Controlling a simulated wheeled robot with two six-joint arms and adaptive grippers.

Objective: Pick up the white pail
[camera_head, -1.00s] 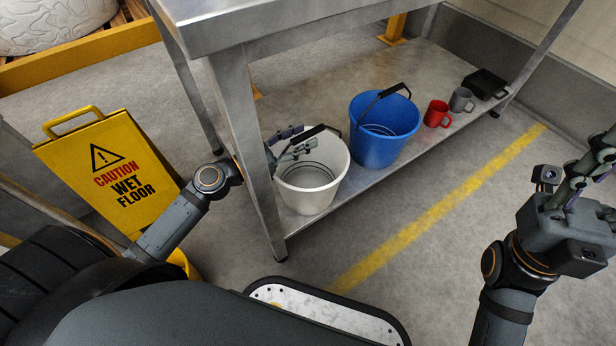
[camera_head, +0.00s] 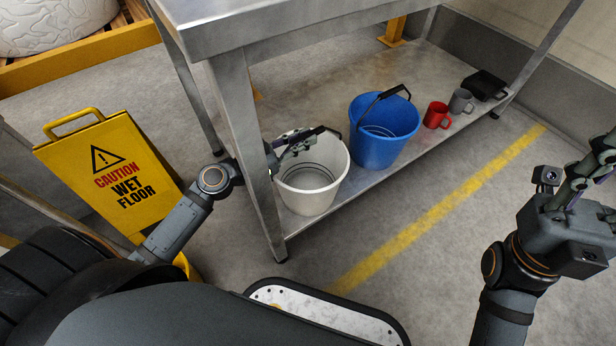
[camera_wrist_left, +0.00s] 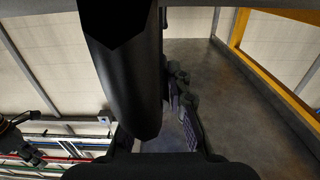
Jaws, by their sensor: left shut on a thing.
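The white pail (camera_head: 310,190) stands upright on the low metal shelf under the table, at its left end. Its black handle (camera_head: 322,131) is raised over the rim. My left gripper (camera_head: 300,141) reaches past the table leg to the pail's top and is shut on the handle. In the left wrist view a large dark bar fills the middle, and the gripper's fingers (camera_wrist_left: 183,105) show partly behind it. My right gripper (camera_head: 590,165) is in the air at the right edge, away from the pail, and its fingertips are partly cut off.
A blue pail (camera_head: 383,135) stands close to the right, then a red mug (camera_head: 437,115), a grey mug (camera_head: 461,101) and a black tray (camera_head: 486,84). The table leg (camera_head: 247,150) is just left of the white pail. A yellow wet-floor sign (camera_head: 108,175) stands at left.

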